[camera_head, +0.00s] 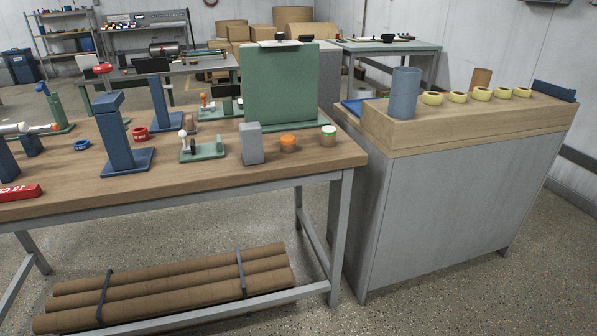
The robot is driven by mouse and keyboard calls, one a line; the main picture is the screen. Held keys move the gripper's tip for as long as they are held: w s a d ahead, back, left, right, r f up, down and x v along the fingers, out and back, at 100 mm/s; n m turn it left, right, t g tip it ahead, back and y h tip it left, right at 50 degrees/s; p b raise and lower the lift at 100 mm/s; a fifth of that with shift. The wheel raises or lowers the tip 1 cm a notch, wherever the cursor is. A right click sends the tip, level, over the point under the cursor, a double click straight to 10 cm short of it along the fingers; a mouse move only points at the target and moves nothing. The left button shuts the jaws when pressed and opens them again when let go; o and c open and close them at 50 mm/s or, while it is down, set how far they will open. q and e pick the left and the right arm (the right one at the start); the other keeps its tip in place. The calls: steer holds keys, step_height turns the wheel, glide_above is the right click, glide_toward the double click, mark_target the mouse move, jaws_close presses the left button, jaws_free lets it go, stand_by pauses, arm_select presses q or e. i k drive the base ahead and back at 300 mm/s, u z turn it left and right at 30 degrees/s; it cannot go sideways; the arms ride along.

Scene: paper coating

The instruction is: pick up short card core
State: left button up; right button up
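A short brown cylinder (481,78), which looks like the short card core, stands upright on top of the grey cabinet at the right, behind a row of yellow rolls. Its lower part is hidden by the yellow rolls in front. A taller blue-grey cylinder (405,92) stands upright at the left end of the same top. Neither of my grippers shows in the head view.
The grey cabinet (450,205) has a raised wooden front edge (470,130) and several yellow rolls (432,98). The wooden bench (210,172) at left carries blue and green fixtures. Long brown tubes (170,285) lie strapped below it. Floor is open in front of the cabinet.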

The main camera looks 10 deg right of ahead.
mark_target(285, 148)
steer(key=u, duration=0.9)
steer(key=i, duration=0.95)
steer(key=z, duration=0.45)
